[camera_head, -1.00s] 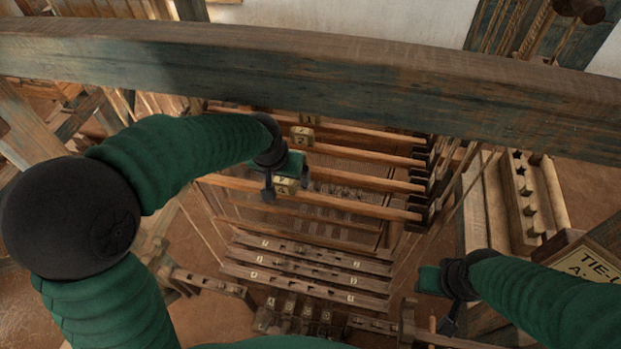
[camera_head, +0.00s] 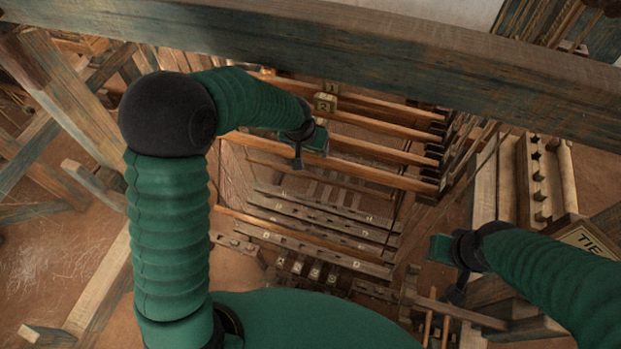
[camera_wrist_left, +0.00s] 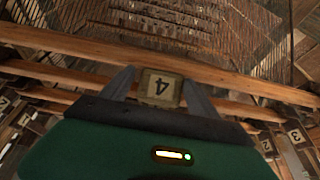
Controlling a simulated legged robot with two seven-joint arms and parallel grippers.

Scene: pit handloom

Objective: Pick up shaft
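The front shaft (camera_head: 385,175) is a long wooden bar across the loom, the nearest of several parallel bars. In the left wrist view the shaft (camera_wrist_left: 240,85) runs behind a small block marked 4 (camera_wrist_left: 161,87). My left gripper (camera_head: 305,150) is at the shaft, left of its middle. In the left wrist view the left gripper's fingers (camera_wrist_left: 160,92) stand apart on either side of the block, with a narrow gap at its left. The head view hides this block. My right gripper (camera_head: 455,268) is away from the shaft, lower right; its fingers are unclear.
A thick beam (camera_head: 350,52) crosses above the shafts, close to my left arm. Other shafts with numbered blocks (camera_head: 325,103) lie behind. Slatted bars (camera_head: 325,232) lie below. A pegged wooden rack (camera_head: 540,180) stands at the right.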

